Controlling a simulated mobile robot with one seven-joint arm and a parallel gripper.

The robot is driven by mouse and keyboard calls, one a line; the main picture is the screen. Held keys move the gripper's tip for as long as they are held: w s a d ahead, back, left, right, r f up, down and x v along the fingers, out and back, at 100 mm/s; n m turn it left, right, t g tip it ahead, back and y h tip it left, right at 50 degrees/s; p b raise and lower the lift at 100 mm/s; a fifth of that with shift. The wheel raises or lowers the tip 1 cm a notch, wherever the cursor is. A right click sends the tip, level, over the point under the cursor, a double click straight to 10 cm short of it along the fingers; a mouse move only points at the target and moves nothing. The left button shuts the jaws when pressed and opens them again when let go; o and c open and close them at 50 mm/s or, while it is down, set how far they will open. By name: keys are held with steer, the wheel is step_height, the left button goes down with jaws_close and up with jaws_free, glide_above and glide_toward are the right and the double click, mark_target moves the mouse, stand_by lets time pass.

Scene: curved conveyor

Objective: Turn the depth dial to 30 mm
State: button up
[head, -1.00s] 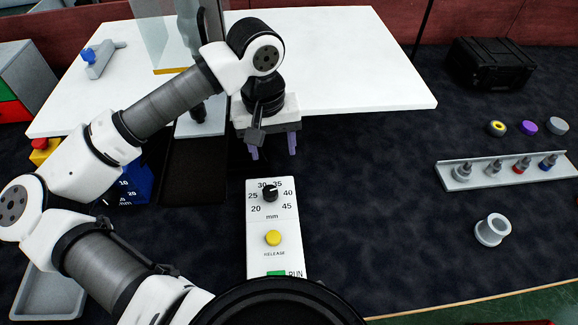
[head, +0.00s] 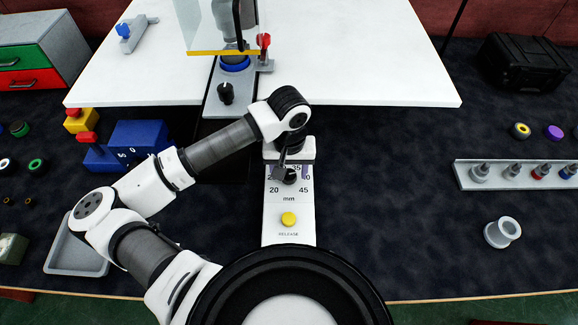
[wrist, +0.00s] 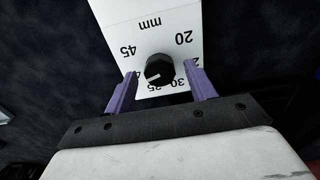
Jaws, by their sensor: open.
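The depth dial is a black knob (head: 289,177) on a white panel (head: 289,207) marked 20 to 45 mm. In the wrist view the knob (wrist: 159,68) shows upside down. Its white pointer mark faces lower left there, about toward 35 to 40; the exact reading is unclear. My gripper (head: 289,169) is over the dial. In the wrist view its two purple fingers (wrist: 160,86) stand open on either side of the knob, with a gap to each side. My gripper hides the upper scale numbers in the head view.
A yellow release button (head: 288,219) sits below the dial. A blue block with a scale (head: 140,138) and a red-topped yellow box (head: 80,121) stand to the left. A clear guard with a yellow edge (head: 222,52) stands behind. A grey rack (head: 520,174) lies right, across clear dark mat.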

steer(key=shift+f, duration=0.1)
steer(key=c, duration=1)
steer(key=shift+o, duration=0.2)
steer(key=shift+f+b, duration=0.25)
steer(key=shift+b, duration=0.85)
